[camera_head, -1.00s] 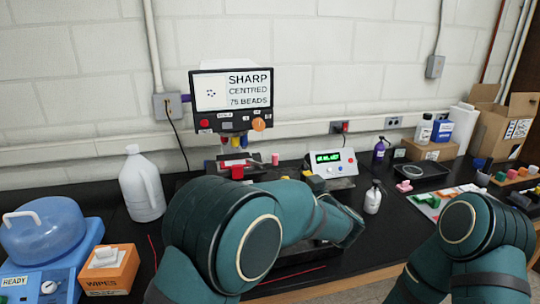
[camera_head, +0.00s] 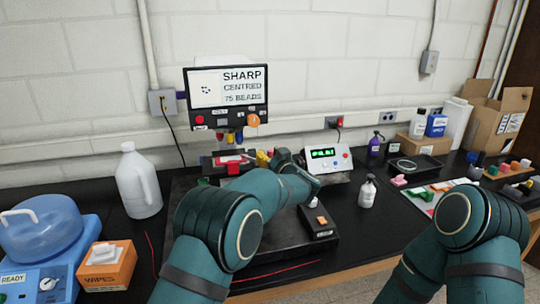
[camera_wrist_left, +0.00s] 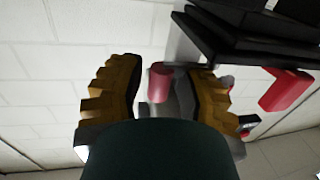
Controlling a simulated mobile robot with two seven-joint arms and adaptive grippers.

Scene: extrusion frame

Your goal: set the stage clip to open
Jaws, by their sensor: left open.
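The microscope has a screen (camera_head: 225,90) reading SHARP, CENTRED, 75 BEADS. Below it a red part (camera_head: 232,160) shows at the stage; I cannot tell whether it is the stage clip. My left gripper (camera_head: 265,157) is at the right side of the stage, its yellow fingers partly hidden by my arm. In the left wrist view the gripper (camera_wrist_left: 165,72) is open, and a pinkish-red cylinder (camera_wrist_left: 160,86) shows between its fingers, with no clear contact. A red block (camera_wrist_left: 286,90) shows to its right. My right gripper is out of view.
A control box (camera_head: 328,158) with a green display stands right of the stage. A small dark box with an orange button (camera_head: 321,220) and a white bottle (camera_head: 367,192) stand nearer. A jug (camera_head: 139,184) and wipes box (camera_head: 106,265) stand left.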

